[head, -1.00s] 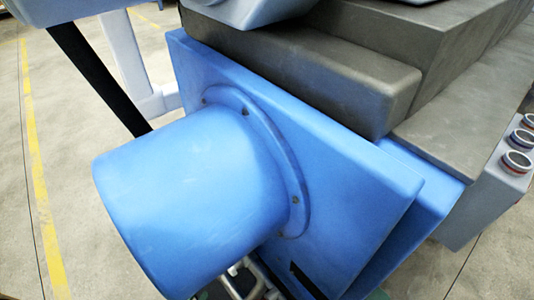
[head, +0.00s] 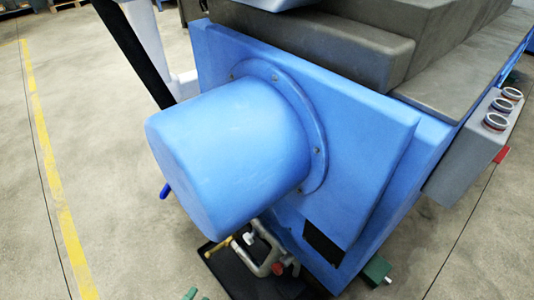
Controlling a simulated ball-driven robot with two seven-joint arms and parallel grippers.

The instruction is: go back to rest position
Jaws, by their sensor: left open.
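The ring grinder's blue housing (head: 350,150) fills the middle of the head view. A large blue drum-shaped cover (head: 225,160) sticks out from it toward the lower left, on a bolted round flange (head: 318,150). I cannot make out either gripper in this view.
Grey slabs (head: 310,40) top the machine. A grey control box (head: 475,145) with several round buttons is at the right. Metal pipe fittings (head: 265,262) sit over a black tray (head: 225,275) below the cover. Open concrete floor (head: 110,150) with a yellow line (head: 48,175) lies left.

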